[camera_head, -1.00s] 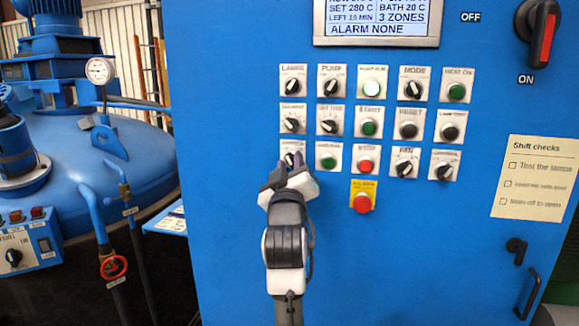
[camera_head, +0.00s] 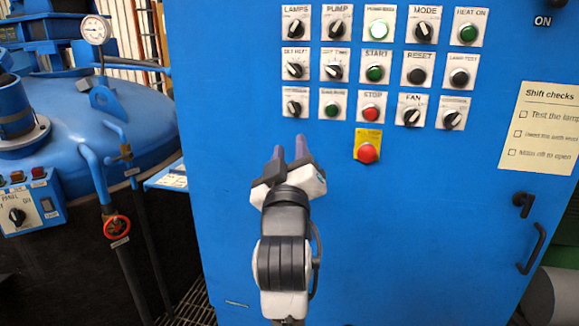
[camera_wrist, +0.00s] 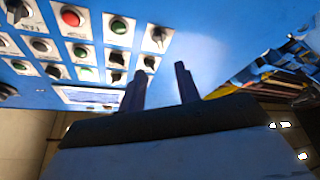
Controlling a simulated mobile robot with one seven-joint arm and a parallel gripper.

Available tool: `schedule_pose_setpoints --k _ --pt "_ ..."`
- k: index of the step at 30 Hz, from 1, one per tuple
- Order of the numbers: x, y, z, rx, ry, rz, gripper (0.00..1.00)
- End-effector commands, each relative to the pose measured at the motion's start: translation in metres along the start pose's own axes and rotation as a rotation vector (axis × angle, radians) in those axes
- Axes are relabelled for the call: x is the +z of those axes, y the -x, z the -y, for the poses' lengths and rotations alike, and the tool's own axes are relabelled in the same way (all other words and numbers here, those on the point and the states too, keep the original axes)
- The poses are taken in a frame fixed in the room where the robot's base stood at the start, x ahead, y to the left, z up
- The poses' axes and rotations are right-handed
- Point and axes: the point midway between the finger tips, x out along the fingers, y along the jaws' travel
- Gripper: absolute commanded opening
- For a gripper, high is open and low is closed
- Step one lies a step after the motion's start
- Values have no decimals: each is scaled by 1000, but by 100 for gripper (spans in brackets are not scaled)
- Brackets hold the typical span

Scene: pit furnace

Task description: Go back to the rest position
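My gripper (camera_head: 289,150) is in front of the blue control cabinet (camera_head: 430,215), below the bottom-left knob (camera_head: 294,107) of the panel. Its two dark fingers stand apart with nothing between them. In the wrist view my gripper (camera_wrist: 161,85) also shows two separate fingers with an empty gap, and it is clear of the switches. The bottom-left knob is in full view in the head view.
Rows of knobs and buttons fill the panel, with a red button on a yellow plate (camera_head: 367,152) below. At left stand a blue vessel (camera_head: 95,120), a gauge (camera_head: 94,30) and a red valve wheel (camera_head: 117,228). A cabinet handle (camera_head: 533,248) sticks out at lower right.

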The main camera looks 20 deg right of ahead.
Motion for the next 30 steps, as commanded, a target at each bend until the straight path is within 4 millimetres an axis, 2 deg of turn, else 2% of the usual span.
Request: schedule_pose_setpoints --k 6,20,23,25,28,30 --pt "0 14 0 -1 0 1 33" --pt "-2 14 2 -3 -3 -6 33" --pt "-21 16 19 -26 -28 -63 33" --pt "-47 20 42 -57 -66 -145 33" --pt "-100 38 84 -123 -157 -306 33" --pt "-142 59 114 -177 -241 -433 33"
